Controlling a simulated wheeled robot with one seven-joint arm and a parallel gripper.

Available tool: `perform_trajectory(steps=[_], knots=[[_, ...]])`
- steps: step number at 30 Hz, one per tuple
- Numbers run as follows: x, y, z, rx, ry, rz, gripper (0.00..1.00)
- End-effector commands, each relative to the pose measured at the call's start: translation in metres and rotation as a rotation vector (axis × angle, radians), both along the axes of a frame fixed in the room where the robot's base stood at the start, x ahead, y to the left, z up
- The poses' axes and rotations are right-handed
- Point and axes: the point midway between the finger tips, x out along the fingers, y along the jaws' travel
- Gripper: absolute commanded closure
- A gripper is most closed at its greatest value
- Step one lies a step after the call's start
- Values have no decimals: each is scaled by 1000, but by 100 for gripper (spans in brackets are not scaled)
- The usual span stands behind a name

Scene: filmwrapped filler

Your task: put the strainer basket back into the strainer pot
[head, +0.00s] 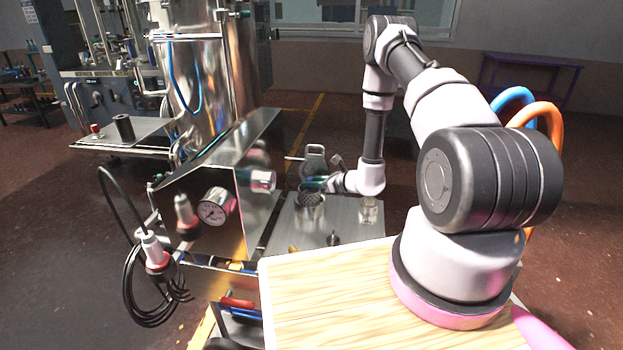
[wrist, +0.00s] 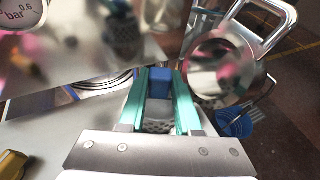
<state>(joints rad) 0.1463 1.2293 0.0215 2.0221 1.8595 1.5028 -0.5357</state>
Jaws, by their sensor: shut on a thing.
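My gripper (head: 318,184) is over the steel worktop in the head view. In the wrist view its teal jaws (wrist: 161,92) are shut on the strainer basket, with a blue block (wrist: 159,84) and the grey perforated wall (wrist: 157,125) showing between them. In the head view the perforated basket (head: 311,204) hangs upright just below the jaws. A curved steel rim (wrist: 98,83) lies left of the jaws in the wrist view; I cannot tell whether it is the strainer pot's mouth. A round shiny lid-like disc (wrist: 215,60) stands to the right. The basket's bottom is hidden.
A steel cabinet with a pressure gauge (head: 216,206) stands close left of the gripper. A blue knob (wrist: 234,123) is beside the disc. A clear glass (head: 369,210) and small fittings (head: 333,239) sit on the worktop (head: 305,230). A wooden board (head: 325,290) is in front.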

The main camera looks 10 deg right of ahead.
Motion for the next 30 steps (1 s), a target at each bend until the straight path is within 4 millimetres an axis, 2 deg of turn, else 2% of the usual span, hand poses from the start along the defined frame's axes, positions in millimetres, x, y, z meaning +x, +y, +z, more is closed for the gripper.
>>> perform_trajectory(steps=[18,30], knots=[[0,0,-36,1,0,-1,100],[0,0,-43,0,-1,-1,100]])
